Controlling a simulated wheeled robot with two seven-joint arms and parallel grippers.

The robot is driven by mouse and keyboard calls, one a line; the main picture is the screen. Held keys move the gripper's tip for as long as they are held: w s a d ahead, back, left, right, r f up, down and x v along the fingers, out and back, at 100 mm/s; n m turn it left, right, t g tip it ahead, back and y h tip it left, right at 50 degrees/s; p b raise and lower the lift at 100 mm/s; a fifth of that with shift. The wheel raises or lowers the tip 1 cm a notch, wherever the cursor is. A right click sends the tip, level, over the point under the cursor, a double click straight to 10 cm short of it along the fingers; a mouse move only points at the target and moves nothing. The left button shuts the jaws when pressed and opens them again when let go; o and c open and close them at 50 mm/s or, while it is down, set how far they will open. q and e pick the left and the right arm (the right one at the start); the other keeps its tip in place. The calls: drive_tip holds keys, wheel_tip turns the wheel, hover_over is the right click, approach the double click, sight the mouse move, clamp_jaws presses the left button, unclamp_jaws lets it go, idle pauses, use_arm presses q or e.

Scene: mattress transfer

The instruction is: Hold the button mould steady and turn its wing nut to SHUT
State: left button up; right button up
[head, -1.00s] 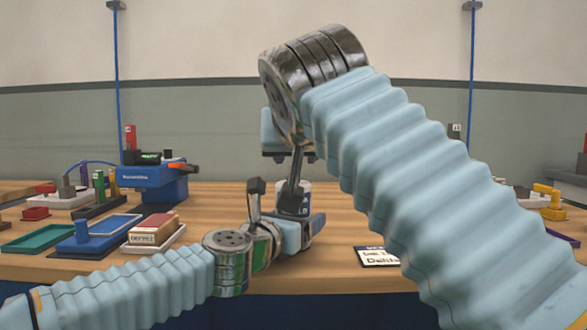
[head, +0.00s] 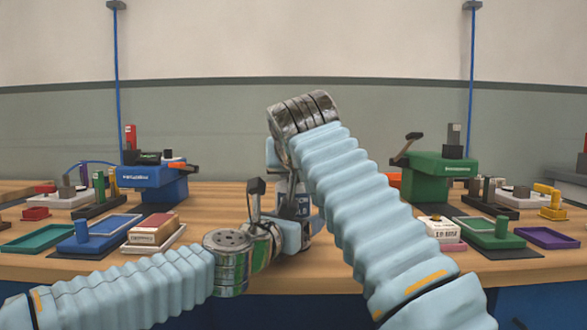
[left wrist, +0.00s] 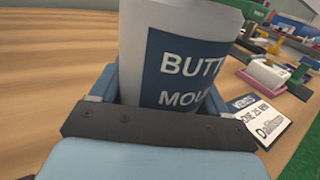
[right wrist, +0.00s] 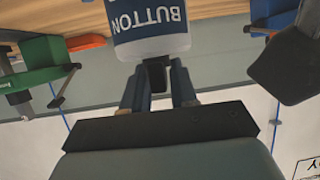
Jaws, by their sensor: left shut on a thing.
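The button mould (head: 296,207) is a pale cylinder with a blue label, upright on the table. It fills the top of the left wrist view (left wrist: 178,55), and its labelled end shows in the right wrist view (right wrist: 150,45). My left gripper (head: 297,232) is shut around the mould's body. The dark wing nut (right wrist: 156,72) shows above the mould in the right wrist view. My right gripper (right wrist: 160,88) is above the mould, its fingers apart on either side of the nut. The right arm covers much of this in the head view. The nut's turn marks are not readable.
A blue press (head: 150,175) and blue tray (head: 95,232) stand at left. A green press (head: 437,178) and green tray (head: 488,235) stand at right. A printed card (left wrist: 257,120) lies right of the mould. Bare wood lies behind the mould.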

clamp_jaws()
drive_tip(key=shift+m+h, duration=0.6)
drive_tip(key=shift+h, duration=0.3)
drive_tip(key=shift+o, duration=1.5)
unclamp_jaws()
drive_tip(key=v, duration=1.2)
